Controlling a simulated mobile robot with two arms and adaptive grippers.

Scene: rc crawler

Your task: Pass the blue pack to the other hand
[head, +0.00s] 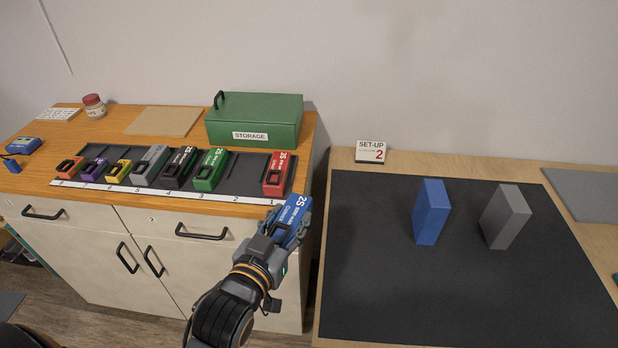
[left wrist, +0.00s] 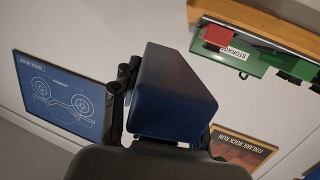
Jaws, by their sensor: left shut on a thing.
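The blue pack (head: 296,214), with white "2S" lettering, is held in my left gripper (head: 277,240) in front of the cabinet's right front corner. It is clear of the cabinet top and tilted. In the left wrist view the blue pack (left wrist: 172,95) fills the middle, with a dark finger (left wrist: 120,95) along its left side. My left gripper is shut on it. My right gripper is not in view.
A row of coloured packs, including a red pack (head: 277,176) and a green pack (head: 209,171), stands on a dark tray (head: 248,172). A green storage box (head: 262,110) is behind. On the right, a black mat (head: 380,290) bears a blue block (head: 430,212) and a grey block (head: 505,216).

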